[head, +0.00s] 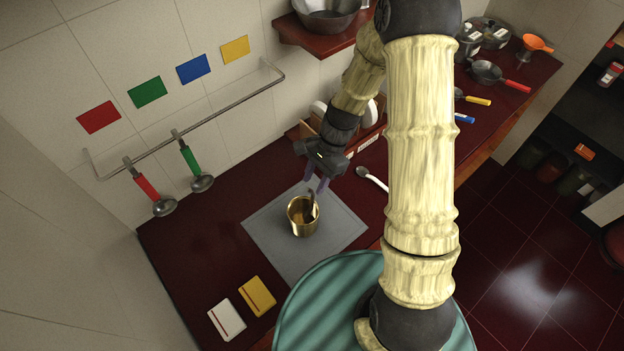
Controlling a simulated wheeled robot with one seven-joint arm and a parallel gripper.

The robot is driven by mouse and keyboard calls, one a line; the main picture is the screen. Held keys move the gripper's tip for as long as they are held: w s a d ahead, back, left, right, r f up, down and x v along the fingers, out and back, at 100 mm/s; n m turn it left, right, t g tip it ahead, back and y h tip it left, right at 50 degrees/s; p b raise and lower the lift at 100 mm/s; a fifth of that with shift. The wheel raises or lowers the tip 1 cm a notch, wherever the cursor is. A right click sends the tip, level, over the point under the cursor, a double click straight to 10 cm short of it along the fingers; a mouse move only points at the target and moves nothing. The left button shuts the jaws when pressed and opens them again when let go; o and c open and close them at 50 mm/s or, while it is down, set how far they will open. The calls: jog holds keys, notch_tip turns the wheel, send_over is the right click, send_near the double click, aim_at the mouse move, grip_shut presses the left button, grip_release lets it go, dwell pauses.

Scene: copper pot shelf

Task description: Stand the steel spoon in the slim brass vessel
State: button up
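The slim brass vessel (298,229) stands upright on the grey mat. My gripper (315,187) points down just above its rim. Its two purple fingers are apart, with a gap between them. A thin dark shape, perhaps the steel spoon (312,206), leans upright inside the vessel with its upper end just below the fingertips. Its lower end is hidden by the vessel wall. I cannot make out clearly whether it is steel or whether a finger touches it.
The grey mat (270,238) lies on the dark red counter (210,240). A white-handled spoon (373,179) lies to the right, partly behind my arm. White (227,320) and yellow (257,296) blocks lie at the front left. Red-handled (147,187) and green-handled (190,161) ladles hang from a rail.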

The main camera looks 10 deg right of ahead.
jog(key=shift+p+v, duration=1)
jog(key=shift+v, duration=0.65)
jog(key=shift+a, duration=0.1)
